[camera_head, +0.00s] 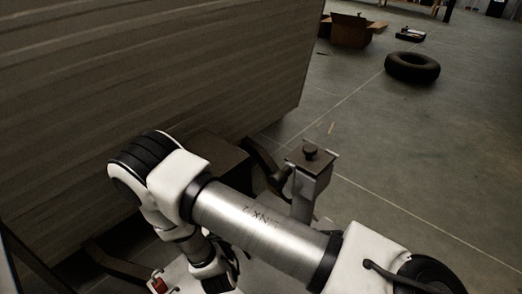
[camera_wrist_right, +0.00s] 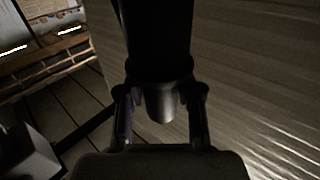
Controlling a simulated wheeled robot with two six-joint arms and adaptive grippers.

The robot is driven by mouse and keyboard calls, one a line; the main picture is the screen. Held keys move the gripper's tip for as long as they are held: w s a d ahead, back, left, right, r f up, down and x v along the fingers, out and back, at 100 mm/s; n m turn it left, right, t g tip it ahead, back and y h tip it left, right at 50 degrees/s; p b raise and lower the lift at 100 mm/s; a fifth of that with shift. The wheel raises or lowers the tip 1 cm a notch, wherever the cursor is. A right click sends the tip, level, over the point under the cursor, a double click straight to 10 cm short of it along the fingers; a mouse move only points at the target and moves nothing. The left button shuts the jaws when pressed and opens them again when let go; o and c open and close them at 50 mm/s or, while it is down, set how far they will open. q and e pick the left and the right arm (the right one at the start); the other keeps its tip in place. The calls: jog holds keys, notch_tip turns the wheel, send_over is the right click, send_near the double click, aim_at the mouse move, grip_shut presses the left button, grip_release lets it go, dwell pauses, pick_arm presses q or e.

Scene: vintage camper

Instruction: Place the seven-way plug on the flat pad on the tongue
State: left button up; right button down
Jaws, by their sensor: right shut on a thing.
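In the right wrist view my right gripper (camera_wrist_right: 160,98) is shut on a dark cylindrical thing with a short grey end, which I take to be the seven-way plug (camera_wrist_right: 158,40). In the head view my right arm reaches across the bottom and bends down beside the camper; its fingers and the plug cannot be made out there. A flat square plate (camera_head: 318,163) with a dark round knob sits on a post right of the camper's corner, behind my forearm; I cannot tell whether it is the pad. My left gripper is not in view.
The ribbed camper wall (camera_head: 150,70) fills the left of the head view, close to my arm. A dark box (camera_head: 218,158) stands by its foot. A tyre (camera_head: 412,67) and an open cardboard box (camera_head: 350,31) lie far off. The floor at right is clear.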

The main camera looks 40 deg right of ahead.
jog(key=s+d+f+m+g+h+b, duration=0.2)
jog(key=s+f+m+g+h+b, duration=0.3)
jog(key=f, duration=0.3)
jog(key=s+d+f+m+g+h+b, duration=0.2)
jog(key=s+d+f+m+g+b, duration=0.15)
jog(key=s+f+g, duration=0.35)
jog(key=shift+n+t, duration=0.25)
jog(key=shift+t, duration=0.55)
jog(key=w+d+f+b, duration=0.2)
jog(key=w+d+b, duration=0.1)
jog(key=b, duration=0.1)
jog(key=w+d+f+b, duration=0.2)
jog(key=w+d+b, duration=0.2)
jog(key=b, duration=0.1)
jog(key=w+d+f+b, duration=0.1)
jog(key=w+d+b, duration=0.2)
jog(key=d+b, duration=0.1)
jog(key=shift+w+d+f+b, duration=0.2)
jog(key=shift+w+f+b, duration=0.1)
jog(key=shift+f, duration=0.1)
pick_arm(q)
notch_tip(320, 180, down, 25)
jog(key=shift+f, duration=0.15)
pick_arm(e)
jog(key=shift+r, duration=0.1)
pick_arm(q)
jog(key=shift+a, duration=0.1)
